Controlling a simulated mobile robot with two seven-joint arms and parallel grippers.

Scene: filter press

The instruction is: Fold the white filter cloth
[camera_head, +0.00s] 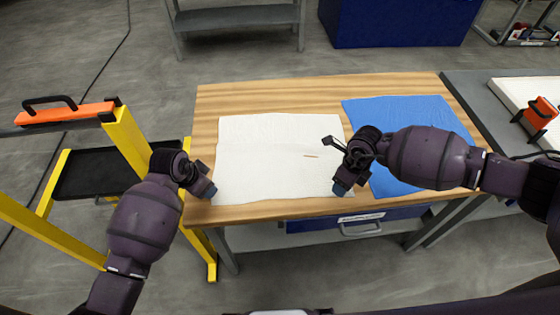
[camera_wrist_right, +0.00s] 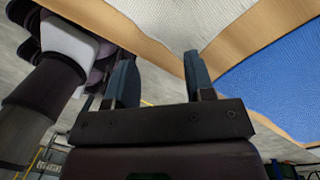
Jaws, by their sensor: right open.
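The white filter cloth (camera_head: 265,150) lies spread flat on the wooden table, with a small brownish mark near its middle right. Its edge also shows at the top of the right wrist view (camera_wrist_right: 165,20). My right gripper (camera_head: 340,168) is over the cloth's right front edge. In the right wrist view its two fingers (camera_wrist_right: 160,80) stand apart with nothing between them. My left gripper (camera_head: 206,180) is at the cloth's left front corner; whether its fingers are apart or touch the cloth is unclear.
A blue cloth (camera_head: 405,112) lies on the table's right side, partly hidden by my right arm. Bare wood of the table (camera_head: 270,92) shows behind the white cloth. A yellow cart (camera_head: 128,140) stands left, and a grey bench (camera_head: 475,95) adjoins on the right.

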